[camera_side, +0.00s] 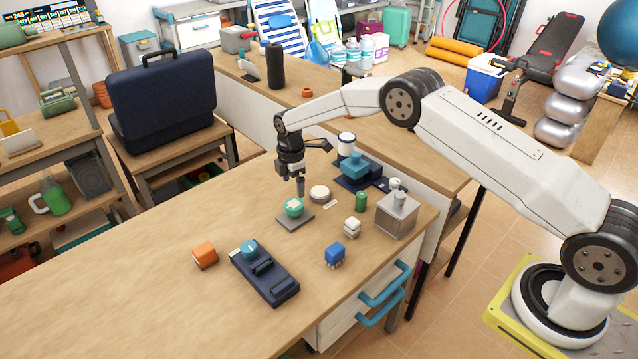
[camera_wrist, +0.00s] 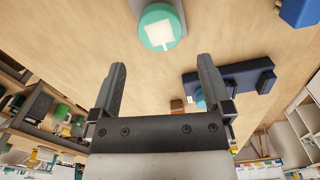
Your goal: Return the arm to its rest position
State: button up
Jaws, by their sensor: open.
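My gripper (camera_side: 300,187) hangs over the wooden workbench (camera_side: 150,270) in the side view, above and close to a round green-topped piece (camera_side: 294,207) on a flat grey plate (camera_side: 296,219). In the wrist view my gripper (camera_wrist: 160,85) has its two fingers spread wide, with nothing between them. The green piece with its pale square mark (camera_wrist: 163,28) lies beyond the fingertips there. My arm reaches in from the right, bent at the elbow. Whether a fingertip touches the green piece cannot be told.
Near my gripper are a dark blue device (camera_side: 265,272), an orange block (camera_side: 205,255), a blue block (camera_side: 335,254), white blocks (camera_side: 352,227), a green can (camera_side: 361,201), a metal box (camera_side: 397,216) and a teal-topped device (camera_side: 355,168). The bench's left front is clear.

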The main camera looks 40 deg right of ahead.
jog(key=shift+r, duration=0.35)
jog(key=shift+r, duration=0.15)
jog(key=shift+s+r+m, duration=0.3)
jog(key=shift+s+r, duration=0.05)
jog(key=shift+r, duration=0.15)
jog(key=s+r+m+t, duration=0.1)
jog(key=s+r+m, duration=0.3)
jog(key=s, duration=0.6)
jog(key=s+r+m, duration=0.3)
jog(key=s+m, duration=0.3)
jog(key=s, duration=0.5)
jog(key=s+r+m+t, duration=0.1)
jog(key=s+r+m, duration=0.3)
jog(key=s, duration=0.7)
jog(key=shift+d+r+m+t, duration=0.3)
jog(key=shift+d+m, duration=0.15)
jog(key=shift+m, duration=0.15)
jog(key=shift+s, duration=0.1)
